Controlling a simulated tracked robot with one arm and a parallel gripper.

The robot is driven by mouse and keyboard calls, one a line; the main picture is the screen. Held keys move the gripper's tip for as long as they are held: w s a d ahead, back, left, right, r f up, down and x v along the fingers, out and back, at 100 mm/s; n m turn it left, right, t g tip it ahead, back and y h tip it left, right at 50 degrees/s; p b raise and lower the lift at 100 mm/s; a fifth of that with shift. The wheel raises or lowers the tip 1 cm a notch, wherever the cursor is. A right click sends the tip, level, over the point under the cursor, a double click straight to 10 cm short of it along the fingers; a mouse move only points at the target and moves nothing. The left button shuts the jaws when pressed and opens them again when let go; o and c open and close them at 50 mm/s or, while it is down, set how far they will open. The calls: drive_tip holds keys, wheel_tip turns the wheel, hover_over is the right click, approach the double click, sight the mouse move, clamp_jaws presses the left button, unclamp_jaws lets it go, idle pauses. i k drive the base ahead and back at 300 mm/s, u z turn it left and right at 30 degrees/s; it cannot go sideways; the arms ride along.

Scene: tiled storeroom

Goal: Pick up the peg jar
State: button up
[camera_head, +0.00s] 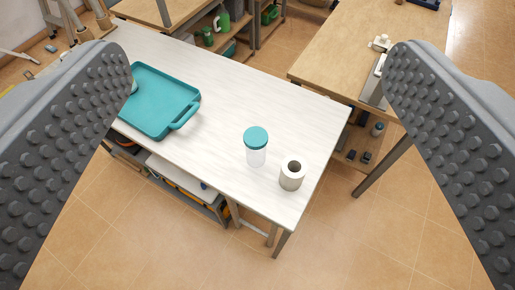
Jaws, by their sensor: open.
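A clear jar with a teal lid (256,146) stands upright on the white table (215,75), towards its near right end. It is the only jar I see on this table, and its contents cannot be made out. My gripper (258,130) is open, with its studded grey fingers at the left and right edges of the view. Nothing is between the fingers close up. The jar shows in the gap between them, farther off and apart from both.
A teal tray (158,100) lies on the table's left part. A wooden bench (345,50) stands behind at the right. Shelves with items are below the tables. Tiled floor (340,240) is clear in front.

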sight(255, 159)
drive_tip(key=u, duration=1.45)
drive_tip(key=k, duration=0.9)
drive_tip(key=z, duration=0.75)
drive_tip(key=i, duration=1)
drive_tip(key=u, duration=0.05)
